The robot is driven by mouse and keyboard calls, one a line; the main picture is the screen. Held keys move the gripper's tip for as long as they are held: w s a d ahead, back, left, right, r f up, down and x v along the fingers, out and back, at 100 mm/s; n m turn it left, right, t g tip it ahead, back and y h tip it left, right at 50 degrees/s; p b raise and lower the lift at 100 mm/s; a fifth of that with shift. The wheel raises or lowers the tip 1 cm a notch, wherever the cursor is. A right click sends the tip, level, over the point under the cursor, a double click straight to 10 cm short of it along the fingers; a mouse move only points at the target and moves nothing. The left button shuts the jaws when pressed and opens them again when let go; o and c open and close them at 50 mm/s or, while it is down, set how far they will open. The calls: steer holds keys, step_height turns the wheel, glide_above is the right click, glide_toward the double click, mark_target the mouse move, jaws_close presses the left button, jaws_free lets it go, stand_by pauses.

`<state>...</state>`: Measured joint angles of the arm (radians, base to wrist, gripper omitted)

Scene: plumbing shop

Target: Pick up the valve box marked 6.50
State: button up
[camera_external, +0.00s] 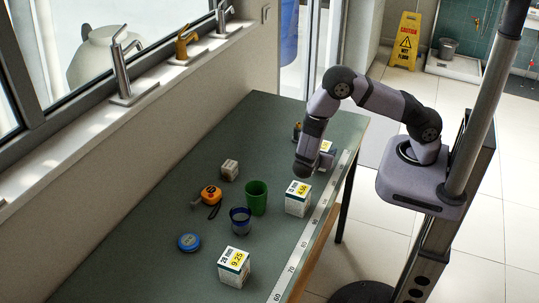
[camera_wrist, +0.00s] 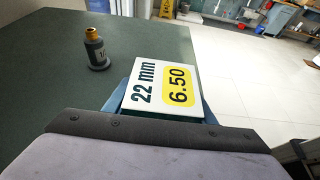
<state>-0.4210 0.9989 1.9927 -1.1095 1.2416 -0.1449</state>
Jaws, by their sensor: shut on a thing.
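The valve box marked 6.50 (camera_wrist: 163,88) shows in the wrist view with its white top facing the camera, reading "22 mm" and 6.50 on a yellow patch. My gripper (camera_wrist: 160,105) is shut on it, with a blue finger at each side.
A dark bottle with an orange cap (camera_wrist: 96,48) stands beside the box. Another white box (camera_external: 298,198) and a box marked 9.25 (camera_external: 234,266) stand nearer the camera. A green cup (camera_external: 256,198), blue cup (camera_external: 240,220) and tape measure (camera_external: 211,194) stand left.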

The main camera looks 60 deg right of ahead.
step_height(320, 180, up, 8)
steer(key=b, duration=0.1)
stand_by(0.4)
steer(key=shift+d+f, duration=0.1)
